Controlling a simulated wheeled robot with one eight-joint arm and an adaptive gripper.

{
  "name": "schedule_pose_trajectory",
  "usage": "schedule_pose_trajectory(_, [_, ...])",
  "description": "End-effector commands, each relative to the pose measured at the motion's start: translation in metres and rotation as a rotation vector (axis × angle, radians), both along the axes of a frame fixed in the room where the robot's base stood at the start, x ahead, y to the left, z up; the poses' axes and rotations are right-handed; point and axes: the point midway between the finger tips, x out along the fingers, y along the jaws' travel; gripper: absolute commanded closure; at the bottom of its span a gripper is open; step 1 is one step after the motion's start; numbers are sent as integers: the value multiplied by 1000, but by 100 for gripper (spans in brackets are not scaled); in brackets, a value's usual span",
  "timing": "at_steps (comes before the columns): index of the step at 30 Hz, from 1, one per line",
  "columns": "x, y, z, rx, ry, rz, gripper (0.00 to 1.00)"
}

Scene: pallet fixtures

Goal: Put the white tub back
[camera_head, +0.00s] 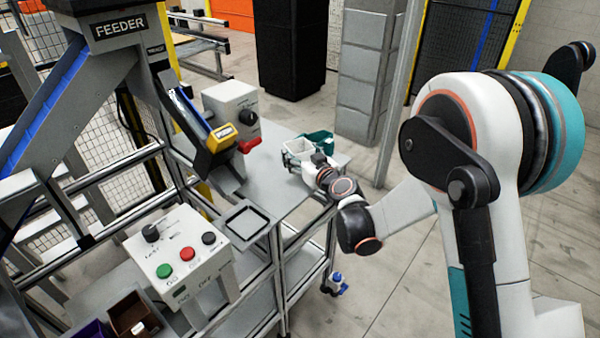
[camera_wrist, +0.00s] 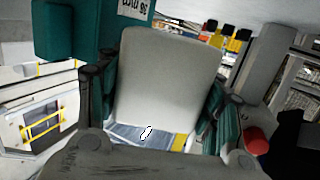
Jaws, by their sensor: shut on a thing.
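The white tub (camera_head: 297,147) is at the far right end of the grey table (camera_head: 275,172) in the head view. My gripper (camera_head: 318,162) reaches it from the front right. In the wrist view the pale wall of the tub (camera_wrist: 168,72) fills the middle, between the two fingers of my gripper (camera_wrist: 160,95); the gripper is shut on it. A teal bin (camera_head: 320,142) stands just behind the tub; teal parts with a label show at the top left of the wrist view. I cannot tell whether the tub touches the table.
A grey control box (camera_head: 231,105) and the feeder chute (camera_head: 200,125) stand left of the tub. A square black-rimmed tray (camera_head: 247,222) sits nearer on the table. A button box (camera_head: 180,255) is at front left. A grey post (camera_head: 398,95) rises behind, right of the table.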

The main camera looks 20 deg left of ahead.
Motion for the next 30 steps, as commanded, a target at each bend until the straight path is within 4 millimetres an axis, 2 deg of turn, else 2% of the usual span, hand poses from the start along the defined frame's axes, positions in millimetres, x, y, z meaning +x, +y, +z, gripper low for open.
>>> schedule_pose_trajectory(7, [0, 0, -17, 0, 0, 0, 67])
schedule_pose_trajectory(14, [0, 0, -49, 0, 0, 0, 67])
schedule_pose_trajectory(26, [0, 0, -53, 0, 0, 0, 67])
schedule_pose_trajectory(27, [0, 0, -52, 0, 0, 0, 30])
schedule_pose_trajectory(29, [0, 0, -52, 0, 0, 0, 19])
schedule_pose_trajectory(30, [0, 0, -52, 0, 0, 0, 19])
